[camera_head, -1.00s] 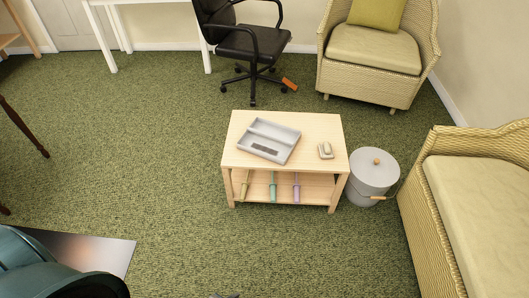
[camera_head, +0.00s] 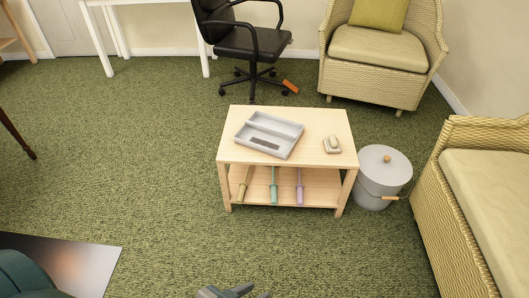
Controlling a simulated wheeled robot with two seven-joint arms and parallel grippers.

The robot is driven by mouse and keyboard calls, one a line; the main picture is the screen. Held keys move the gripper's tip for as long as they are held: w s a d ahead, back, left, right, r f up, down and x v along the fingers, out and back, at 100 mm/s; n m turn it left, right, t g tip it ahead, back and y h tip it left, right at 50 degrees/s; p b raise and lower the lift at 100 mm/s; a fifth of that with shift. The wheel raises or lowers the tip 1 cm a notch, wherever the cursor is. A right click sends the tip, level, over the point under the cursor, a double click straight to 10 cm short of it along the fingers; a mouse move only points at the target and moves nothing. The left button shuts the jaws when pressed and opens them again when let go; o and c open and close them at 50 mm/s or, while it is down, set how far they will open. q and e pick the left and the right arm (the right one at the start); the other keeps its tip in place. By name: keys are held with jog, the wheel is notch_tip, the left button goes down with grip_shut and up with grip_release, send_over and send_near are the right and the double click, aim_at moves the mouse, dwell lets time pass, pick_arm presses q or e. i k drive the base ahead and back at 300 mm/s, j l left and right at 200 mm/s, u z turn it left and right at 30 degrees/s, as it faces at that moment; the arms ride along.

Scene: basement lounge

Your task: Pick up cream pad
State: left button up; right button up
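A small cream pad (camera_head: 333,142) lies near the right end of the top of a low light-wood table (camera_head: 290,160). It seems to rest on a small pale base; the details are too small to tell. My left gripper (camera_head: 257,292) shows at the bottom edge, mostly cut off by the frame. Its two dark fingertips look apart, with nothing visible between them. It is well in front of the table and apart from the pad. My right gripper is not in view.
A grey compartment tray (camera_head: 269,134) lies left of the pad. Three coloured-handled items, one teal (camera_head: 274,188), are on the lower shelf. A lidded grey bucket (camera_head: 383,178) and wicker sofa (camera_head: 455,225) stand right. Carpet before the table is clear.

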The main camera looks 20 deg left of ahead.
aim_at(332, 144)
jog(key=i+j+z, duration=0.3)
jog(key=i+j, duration=0.15)
jog(key=i+j+z, duration=0.35)
jog(key=i+j, duration=0.2)
jog(key=i+j+z, duration=0.3)
jog(key=i+j, duration=0.15)
jog(key=j, duration=0.25)
